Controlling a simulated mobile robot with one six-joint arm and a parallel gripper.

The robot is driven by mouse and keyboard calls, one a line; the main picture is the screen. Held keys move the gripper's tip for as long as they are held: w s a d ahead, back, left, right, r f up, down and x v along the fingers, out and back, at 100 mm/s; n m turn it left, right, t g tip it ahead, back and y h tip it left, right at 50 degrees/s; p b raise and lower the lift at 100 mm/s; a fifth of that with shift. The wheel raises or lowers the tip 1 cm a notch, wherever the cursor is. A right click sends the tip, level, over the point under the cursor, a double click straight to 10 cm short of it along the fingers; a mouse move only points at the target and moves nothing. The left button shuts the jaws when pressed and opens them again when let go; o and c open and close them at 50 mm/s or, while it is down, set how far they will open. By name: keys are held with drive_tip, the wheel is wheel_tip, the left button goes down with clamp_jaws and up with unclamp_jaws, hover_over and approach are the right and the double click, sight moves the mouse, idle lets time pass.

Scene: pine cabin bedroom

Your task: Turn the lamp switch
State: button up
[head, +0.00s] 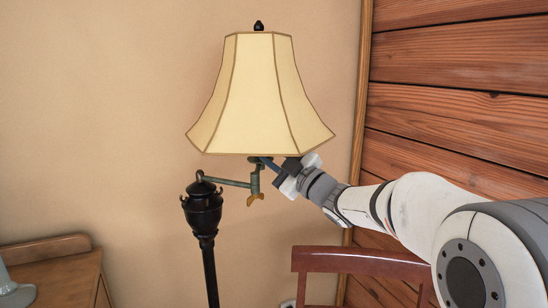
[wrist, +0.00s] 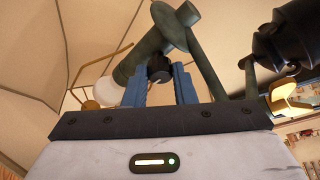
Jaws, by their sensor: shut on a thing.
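The floor lamp has a cream paneled shade (head: 262,98), a black post (head: 205,215) and a greenish metal swing arm (head: 228,182). In the head view my gripper (head: 264,162) reaches in from the right, just under the shade's lower rim, and the switch is hidden there. In the wrist view the switch is a small dark knob (wrist: 158,69) on the side of the greenish socket stem (wrist: 143,58). My gripper's blue fingers (wrist: 159,80) stand on either side of the knob and are shut on it. The inside of the shade (wrist: 55,40) shows around the socket.
A wooden chair back (head: 365,262) stands under my arm. A wooden cabinet (head: 55,275) is at lower left. The plank wall (head: 460,90) is behind my arm. The shade's rim is close above my gripper.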

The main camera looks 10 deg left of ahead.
drive_tip(key=shift+c, duration=0.7)
drive_tip(key=shift+f, duration=0.1)
drive_tip(key=shift+s+a+f+m+t+h+b, duration=0.1)
drive_tip(key=shift+m+t+h+b, duration=0.15)
drive_tip(key=shift+m+t+b, duration=0.7)
drive_tip(key=shift+a+r+m+t+h+b, duration=0.1)
drive_tip(key=shift+m+t+h+b, duration=0.3)
drive_tip(key=shift+m+b, duration=1.1)
drive_tip(key=shift+s+f+m+t+h+b, duration=0.15)
drive_tip(key=shift+m+t+b, duration=0.55)
drive_tip(key=shift+m, duration=1.05)
drive_tip(key=shift+w, duration=0.15)
drive_tip(key=o, duration=0.7)
